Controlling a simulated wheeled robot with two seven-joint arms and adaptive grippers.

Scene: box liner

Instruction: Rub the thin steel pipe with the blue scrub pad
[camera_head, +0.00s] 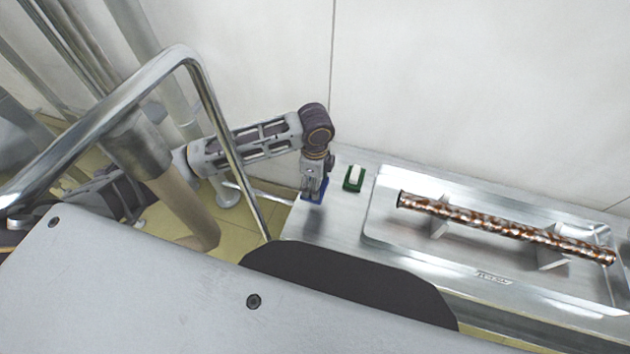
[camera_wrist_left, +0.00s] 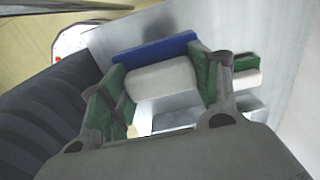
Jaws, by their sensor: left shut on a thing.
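My left gripper (camera_head: 314,184) is shut on the blue scrub pad (camera_head: 318,196) at the left end of the steel bench. In the left wrist view, the pad's white block sits between the fingers, with its blue layer (camera_wrist_left: 150,53) beyond them. I cannot tell whether the pad touches the bench. The steel pipe (camera_head: 500,228), blotched with brown rust, lies across supports in a shallow tray (camera_head: 400,252). The pipe is to the right of the gripper and apart from it. My right gripper is not in view.
A green pad with a white block (camera_head: 353,179) lies just right of my left gripper, between it and the tray. It also shows in the left wrist view (camera_wrist_left: 245,64). A pale wall (camera_head: 440,90) stands behind the bench. Several tubes stand at the far left.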

